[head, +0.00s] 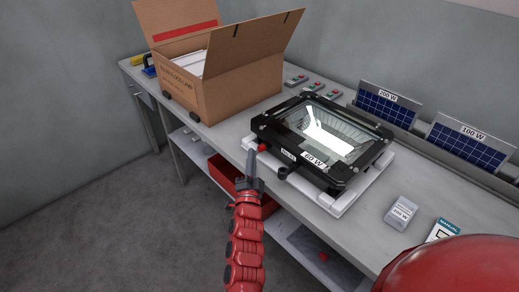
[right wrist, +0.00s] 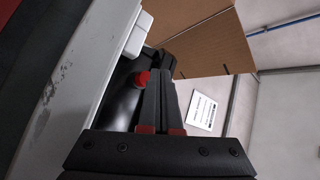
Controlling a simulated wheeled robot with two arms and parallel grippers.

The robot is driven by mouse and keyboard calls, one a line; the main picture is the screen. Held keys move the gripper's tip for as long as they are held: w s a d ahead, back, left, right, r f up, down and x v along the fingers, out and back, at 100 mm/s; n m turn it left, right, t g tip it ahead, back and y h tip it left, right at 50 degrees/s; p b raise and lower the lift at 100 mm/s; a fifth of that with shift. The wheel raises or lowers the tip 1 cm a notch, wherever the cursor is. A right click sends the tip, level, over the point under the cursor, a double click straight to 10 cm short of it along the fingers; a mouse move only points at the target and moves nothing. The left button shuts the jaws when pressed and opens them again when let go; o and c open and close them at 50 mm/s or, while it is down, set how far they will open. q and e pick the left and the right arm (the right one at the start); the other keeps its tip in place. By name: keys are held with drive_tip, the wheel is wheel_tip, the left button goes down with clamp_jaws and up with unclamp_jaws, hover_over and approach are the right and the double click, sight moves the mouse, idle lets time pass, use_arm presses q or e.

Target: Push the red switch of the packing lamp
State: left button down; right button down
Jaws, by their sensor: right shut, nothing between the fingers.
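The packing lamp (head: 352,165) is a black floodlight with a glass front and a "60 W" label, lying on a white foam piece (head: 343,203) on the bench. Its red switch (head: 262,147) sits on the near left side of the housing; it also shows in the right wrist view (right wrist: 142,78). My right gripper (head: 251,154) is shut and empty, its fingertips close beside the switch. In the right wrist view the closed fingers (right wrist: 160,75) are just right of the switch; I cannot tell whether they touch it. My left gripper is not in view.
An open cardboard box (head: 215,95) stands on the bench (head: 235,128) left of the lamp. Small switch boxes (head: 296,80) lie behind. Solar panels (head: 388,107) stand along the back right. A small grey box (head: 401,213) lies at right. A red bin (head: 222,174) is below the bench.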

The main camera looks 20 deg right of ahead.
drive_tip(key=shift+d, duration=0.15)
idle(0.4)
drive_tip(key=shift+w+d+f+b, duration=0.1)
drive_tip(key=shift+d+b, duration=0.05)
drive_tip(key=shift+b, duration=0.15)
drive_tip(key=shift+d, duration=0.1)
drive_tip(key=shift+w+d+b, duration=0.25)
drive_tip(key=shift+d+b, duration=0.2)
drive_tip(key=shift+d, duration=0.3)
idle(0.7)
drive_tip(key=shift+a, duration=0.15)
idle(0.4)
drive_tip(key=shift+s+a+p, duration=0.2)
drive_tip(key=shift+a+p, duration=0.05)
drive_tip(key=shift+a, duration=0.25)
drive_tip(key=shift+s+a+p, duration=0.2)
drive_tip(key=shift+a, duration=0.25)
